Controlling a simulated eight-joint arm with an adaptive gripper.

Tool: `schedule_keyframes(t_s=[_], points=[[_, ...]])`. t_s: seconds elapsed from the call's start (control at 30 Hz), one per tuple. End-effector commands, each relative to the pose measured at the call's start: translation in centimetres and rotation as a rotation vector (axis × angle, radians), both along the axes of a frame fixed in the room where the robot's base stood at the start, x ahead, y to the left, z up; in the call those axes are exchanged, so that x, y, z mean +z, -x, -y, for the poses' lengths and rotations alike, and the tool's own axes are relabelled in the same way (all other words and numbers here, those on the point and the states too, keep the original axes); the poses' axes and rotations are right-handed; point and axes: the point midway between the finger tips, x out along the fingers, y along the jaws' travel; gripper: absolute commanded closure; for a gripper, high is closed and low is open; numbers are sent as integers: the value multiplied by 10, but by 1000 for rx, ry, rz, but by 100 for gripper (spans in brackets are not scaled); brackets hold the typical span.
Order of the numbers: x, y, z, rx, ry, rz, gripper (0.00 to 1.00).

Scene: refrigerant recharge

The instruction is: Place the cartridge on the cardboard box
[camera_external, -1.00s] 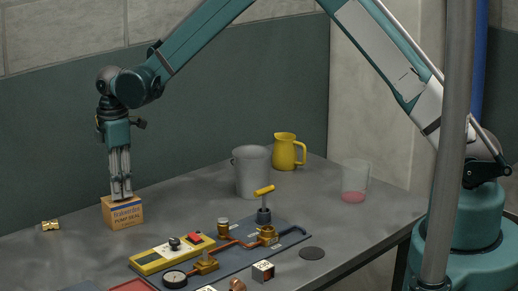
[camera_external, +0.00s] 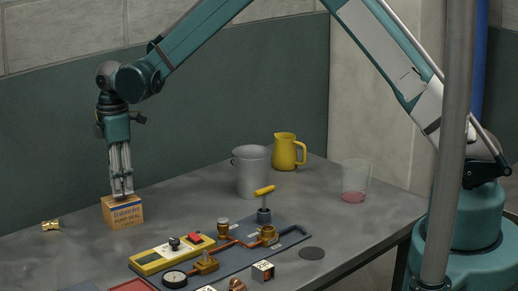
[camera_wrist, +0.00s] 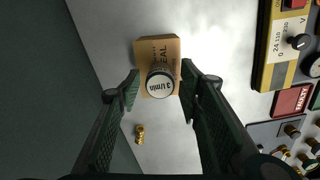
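The cardboard box (camera_external: 123,213), printed "PUMP SEAL", stands on the table at the left in the external view. It also shows in the wrist view (camera_wrist: 157,47). The cartridge (camera_wrist: 160,83) is a round piece with a dark rim and a pale printed top, seen end-on over the box's lower part in the wrist view. It appears upright on the box. My gripper (camera_external: 121,193) points straight down just above the box. In the wrist view my gripper's fingers (camera_wrist: 158,86) are open on either side of the cartridge, with a narrow gap at each side.
A small brass fitting (camera_external: 50,225) lies left of the box. A yellow-black device (camera_external: 172,253), gauge and valve board lie to the right. A grey bucket (camera_external: 251,172), yellow jug (camera_external: 288,152) and clear beaker (camera_external: 355,181) stand farther back. Bare table lies between box and bucket.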

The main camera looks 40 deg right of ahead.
Motion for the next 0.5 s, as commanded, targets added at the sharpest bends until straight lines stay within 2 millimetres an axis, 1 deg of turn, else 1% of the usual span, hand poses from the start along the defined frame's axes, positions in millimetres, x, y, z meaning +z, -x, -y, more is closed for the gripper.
schedule_keyframes(t_s=[0.17,0.5], points=[[24,0,0,0,0,0,64],[78,0,0,0,0,0,64]])
